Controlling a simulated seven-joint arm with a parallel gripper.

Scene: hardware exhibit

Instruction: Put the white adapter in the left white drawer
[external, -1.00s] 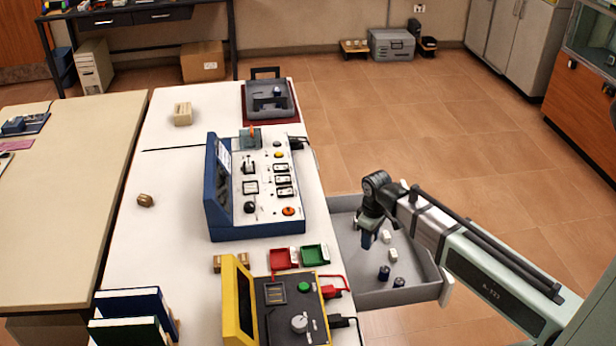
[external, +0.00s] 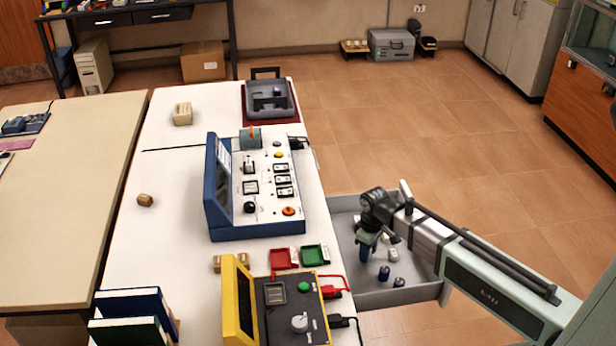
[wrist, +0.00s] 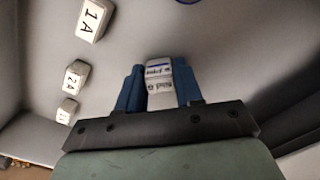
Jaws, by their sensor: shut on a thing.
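My gripper (external: 364,252) is inside the open grey drawer (external: 425,294) at the right side of the white table. In the wrist view its two blue fingers (wrist: 160,90) are shut on a white adapter (wrist: 159,72) with dark print on it. Several other white adapters lie on the drawer floor, one marked "1A" (wrist: 94,20) and one marked "2A" (wrist: 75,76). In the external view a white adapter (external: 393,256) shows right of my gripper. The held adapter is hidden there.
Two dark blue items (external: 384,272) lie in the drawer. Its walls stand close around my gripper. On the table are a blue-and-white panel (external: 258,190), a yellow-framed device (external: 290,310), and red (external: 283,258) and green (external: 314,255) trays.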

